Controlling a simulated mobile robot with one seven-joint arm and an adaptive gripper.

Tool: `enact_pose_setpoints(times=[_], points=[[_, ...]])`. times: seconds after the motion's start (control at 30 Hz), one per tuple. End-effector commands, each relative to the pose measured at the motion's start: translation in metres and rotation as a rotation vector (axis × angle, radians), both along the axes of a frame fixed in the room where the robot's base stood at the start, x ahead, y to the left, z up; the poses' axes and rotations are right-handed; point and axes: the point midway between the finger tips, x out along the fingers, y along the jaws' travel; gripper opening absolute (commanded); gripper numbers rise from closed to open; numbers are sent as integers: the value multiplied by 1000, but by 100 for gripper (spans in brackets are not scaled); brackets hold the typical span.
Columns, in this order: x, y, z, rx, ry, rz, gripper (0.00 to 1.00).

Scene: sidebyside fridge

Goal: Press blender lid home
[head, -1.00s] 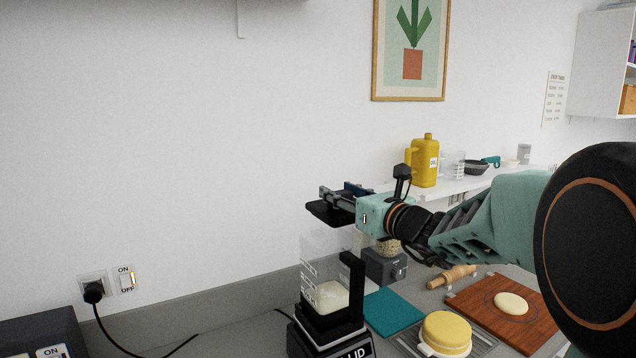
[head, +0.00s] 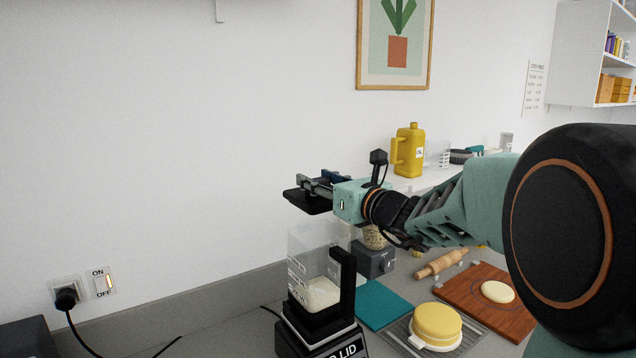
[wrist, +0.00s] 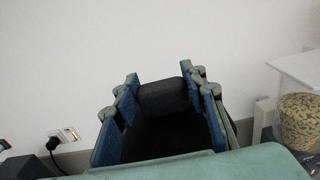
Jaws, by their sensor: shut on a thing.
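The blender (head: 318,330) stands on the counter, with a black base, a clear jar (head: 318,262) holding something pale, and a black handle on the right. The jar's top is open. My gripper (head: 318,181) is shut on the black blender lid (head: 306,201) and holds it roughly level above the jar, apart from the rim and slightly left of the jar's middle in the head view. In the wrist view the lid's dark raised grip (wrist: 164,97) sits between the two blue-padded fingers. The lid's underside is hidden.
A wall socket with a plug (head: 66,296) and a switch are on the left. A dark appliance (head: 374,258) stands behind the jar. A teal mat (head: 382,304), a yellow round container (head: 437,324) and a wooden board (head: 500,300) lie right. A yellow jug (head: 408,150) stands on the shelf.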

Motion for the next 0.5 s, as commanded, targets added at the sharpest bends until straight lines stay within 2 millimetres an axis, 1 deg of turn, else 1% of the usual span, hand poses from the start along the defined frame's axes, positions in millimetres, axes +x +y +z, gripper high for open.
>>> enact_pose_setpoints(times=[0.03,0.5], points=[[0,0,-6,0,-1,0,22],[0,0,-49,0,-2,0,22]])
